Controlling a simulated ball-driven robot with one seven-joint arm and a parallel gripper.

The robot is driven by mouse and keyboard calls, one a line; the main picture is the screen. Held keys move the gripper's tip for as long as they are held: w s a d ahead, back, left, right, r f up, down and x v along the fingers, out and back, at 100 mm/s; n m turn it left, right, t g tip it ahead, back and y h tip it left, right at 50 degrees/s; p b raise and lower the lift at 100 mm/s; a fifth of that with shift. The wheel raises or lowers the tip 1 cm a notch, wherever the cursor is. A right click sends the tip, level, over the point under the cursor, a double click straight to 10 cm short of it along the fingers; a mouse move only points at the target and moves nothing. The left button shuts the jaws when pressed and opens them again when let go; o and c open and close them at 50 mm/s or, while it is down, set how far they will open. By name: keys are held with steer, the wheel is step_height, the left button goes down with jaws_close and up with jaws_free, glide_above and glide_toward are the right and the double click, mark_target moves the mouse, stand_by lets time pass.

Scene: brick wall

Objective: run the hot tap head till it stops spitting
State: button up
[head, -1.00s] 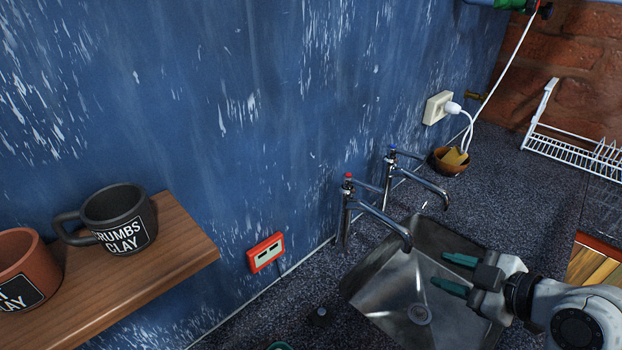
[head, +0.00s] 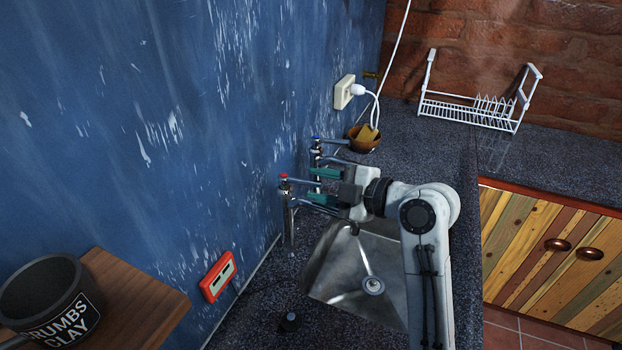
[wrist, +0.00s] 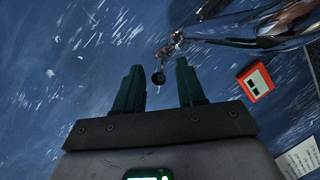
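The hot tap (head: 284,178), with a red top, stands by the blue wall, and its lever points right towards my gripper. My gripper (head: 310,185) is open, its two teal fingers at the lever, one on each side of it as far as I can tell. In the wrist view the gripper (wrist: 158,66) shows a gap with a dark round end, probably the lever's, between or just beyond the fingertips. The hot spout's end shows over the steel sink (head: 322,282), partly behind my gripper. I cannot make out a clear stream of water.
The blue-topped cold tap (head: 316,140) stands close behind. A wooden bowl (head: 362,141) with a sponge, a plugged white socket (head: 344,92) and a white dish rack (head: 470,112) lie farther back. A red socket (head: 217,276) and a shelf (head: 140,305) are at left.

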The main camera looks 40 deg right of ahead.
steer(key=shift+x, duration=1.15)
steer(key=shift+c, duration=0.4)
jaws_close()
steer(key=shift+f, duration=0.1)
